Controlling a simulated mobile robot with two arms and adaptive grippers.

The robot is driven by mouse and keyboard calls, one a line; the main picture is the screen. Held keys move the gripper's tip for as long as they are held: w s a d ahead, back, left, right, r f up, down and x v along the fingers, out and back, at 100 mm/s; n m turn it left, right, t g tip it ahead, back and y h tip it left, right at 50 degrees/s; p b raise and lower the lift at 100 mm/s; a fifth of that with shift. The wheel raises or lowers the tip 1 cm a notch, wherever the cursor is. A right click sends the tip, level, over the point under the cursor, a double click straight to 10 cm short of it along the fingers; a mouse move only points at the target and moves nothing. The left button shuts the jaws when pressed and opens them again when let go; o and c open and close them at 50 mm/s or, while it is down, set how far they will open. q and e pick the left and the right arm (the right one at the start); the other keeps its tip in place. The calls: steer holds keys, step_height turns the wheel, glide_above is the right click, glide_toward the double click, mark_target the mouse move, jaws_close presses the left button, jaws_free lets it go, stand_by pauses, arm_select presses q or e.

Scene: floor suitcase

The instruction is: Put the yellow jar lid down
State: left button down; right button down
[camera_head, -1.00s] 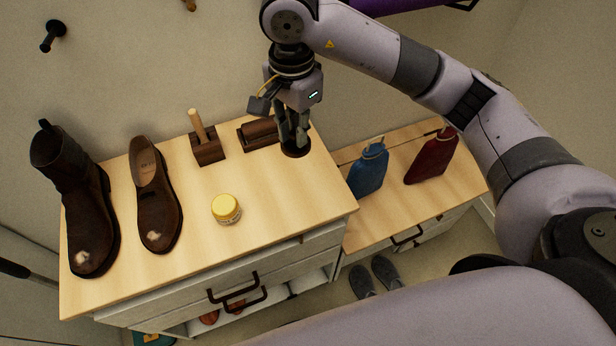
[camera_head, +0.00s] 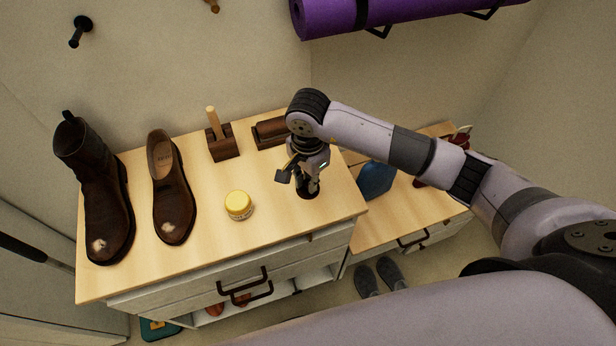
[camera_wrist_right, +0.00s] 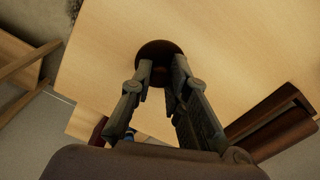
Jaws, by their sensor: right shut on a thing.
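A small jar (camera_head: 239,204) with a yellow top stands upright on the wooden cabinet top (camera_head: 215,250). My right gripper (camera_head: 308,190) is right of the jar, pointing down over the right part of the cabinet top. It is shut on a dark brown round disc, which I take for the jar lid (camera_wrist_right: 160,47); it looks brown, not yellow. In the right wrist view the fingertips (camera_wrist_right: 162,75) meet at the disc, with bare wood around it. I cannot tell whether the disc touches the wood. My left gripper is not in view.
A brown boot (camera_head: 97,195) and a brown shoe (camera_head: 172,200) stand at left. Two dark wooden brushes, one upright-handled (camera_head: 222,143) and one lying (camera_head: 270,133), are at the back. A lower bench at right holds a blue bottle (camera_head: 376,180) and a red one (camera_head: 428,178).

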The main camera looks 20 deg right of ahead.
steer(key=shift+f+b, duration=0.2)
steer(key=shift+b, duration=0.1)
steer(key=c, duration=1.5)
jaws_free()
steer(key=shift+c, duration=0.2)
steer(key=shift+r, duration=0.1)
steer(key=shift+r+p, duration=0.15)
steer(key=shift+p, duration=0.15)
step_height(320, 180, up, 12)
steer(key=b, duration=0.2)
